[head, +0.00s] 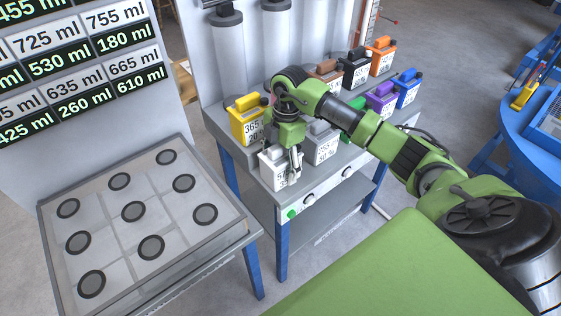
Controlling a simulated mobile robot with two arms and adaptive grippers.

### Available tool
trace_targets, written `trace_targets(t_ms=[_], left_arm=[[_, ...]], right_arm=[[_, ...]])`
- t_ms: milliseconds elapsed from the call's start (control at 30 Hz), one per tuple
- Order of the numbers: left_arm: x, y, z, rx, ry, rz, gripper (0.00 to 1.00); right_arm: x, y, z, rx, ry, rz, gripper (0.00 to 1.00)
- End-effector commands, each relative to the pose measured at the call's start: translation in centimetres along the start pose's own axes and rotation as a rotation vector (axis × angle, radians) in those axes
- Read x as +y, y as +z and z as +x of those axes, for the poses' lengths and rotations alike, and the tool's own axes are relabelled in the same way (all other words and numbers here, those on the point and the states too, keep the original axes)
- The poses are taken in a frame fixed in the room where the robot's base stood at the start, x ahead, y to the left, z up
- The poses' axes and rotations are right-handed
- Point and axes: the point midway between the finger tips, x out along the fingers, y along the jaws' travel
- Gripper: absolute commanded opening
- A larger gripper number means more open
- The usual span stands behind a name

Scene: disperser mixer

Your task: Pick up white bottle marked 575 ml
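A white bottle (270,177) stands at the front left corner of the grey bench, its label partly covered so that only a leading 5 is readable. My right gripper (294,161) points down over this bottle, at its top and right side. My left gripper is not in view.
A yellow bottle marked 365 (245,125) stands behind the white one, and a grey bottle (320,147) stands close on its right. Several other coloured bottles fill the bench. A tray table (127,262) with round dark pads is at left; a blue table (520,150) is at right.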

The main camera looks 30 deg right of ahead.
Motion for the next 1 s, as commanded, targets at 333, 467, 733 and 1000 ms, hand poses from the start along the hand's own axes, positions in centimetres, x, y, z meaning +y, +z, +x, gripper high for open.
trace_targets(t_ms=[333,467,733,1000], left_arm=[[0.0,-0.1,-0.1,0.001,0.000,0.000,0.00],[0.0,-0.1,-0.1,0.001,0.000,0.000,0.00],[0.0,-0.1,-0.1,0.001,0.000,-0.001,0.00],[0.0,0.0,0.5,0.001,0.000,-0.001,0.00]], right_arm=[[0.0,0.0,0.6,-0.001,0.000,-0.001,0.59],[0.0,0.0,0.6,-0.001,0.000,-0.001,0.25],[0.2,0.0,0.3,0.000,0.006,-0.001,0.00],[0.2,-0.1,-0.8,0.000,0.009,-0.001,0.00]])
